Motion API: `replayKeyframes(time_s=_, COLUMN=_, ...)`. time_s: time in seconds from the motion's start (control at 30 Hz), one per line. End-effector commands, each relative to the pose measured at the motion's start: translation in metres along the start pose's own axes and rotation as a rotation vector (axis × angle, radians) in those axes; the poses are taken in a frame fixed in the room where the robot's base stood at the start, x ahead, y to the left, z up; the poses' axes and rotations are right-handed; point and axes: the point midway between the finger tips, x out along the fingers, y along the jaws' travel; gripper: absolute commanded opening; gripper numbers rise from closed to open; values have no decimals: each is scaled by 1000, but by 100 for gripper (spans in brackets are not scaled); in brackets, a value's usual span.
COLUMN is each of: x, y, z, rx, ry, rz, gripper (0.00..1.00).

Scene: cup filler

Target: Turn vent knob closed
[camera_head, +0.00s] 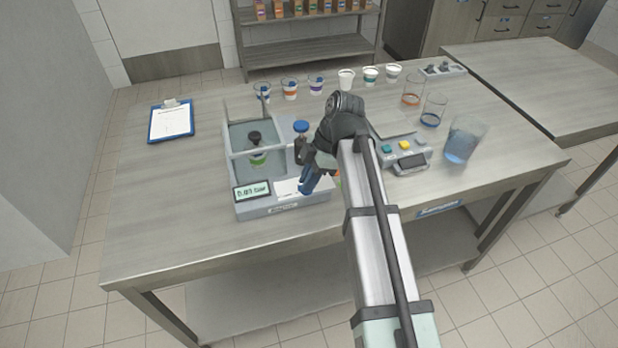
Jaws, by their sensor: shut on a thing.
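The cup filler (268,207) is a grey bench unit with a clear-walled chamber and a small display at its front left. My gripper (306,186) points down at the front right of the unit, beside the white label plate. Its dark blue fingers are shut at the unit's front right. The vent knob there is hidden by the fingers, so its angle cannot be told. A blue-capped dark post (301,127) stands just behind the gripper.
A control box with coloured buttons (405,150) stands right of my arm. Clear beakers (465,138) stand further right. Several cups (316,85) line the back of the table (170,225). A blue clipboard (171,121) lies at left; the table's left front is clear.

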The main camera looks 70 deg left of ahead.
Motion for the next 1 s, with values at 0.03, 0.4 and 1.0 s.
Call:
replayKeyframes(time_s=0.03, x=0, y=0, z=0, rx=-3, ry=0, rz=-1, gripper=0)
replayKeyframes(time_s=0.4, x=0, y=0, z=0, rx=-1, ry=0, rz=0, gripper=38)
replayKeyframes(time_s=1.0, x=-39, y=2, z=1, rx=1, ry=0, rz=3, gripper=38)
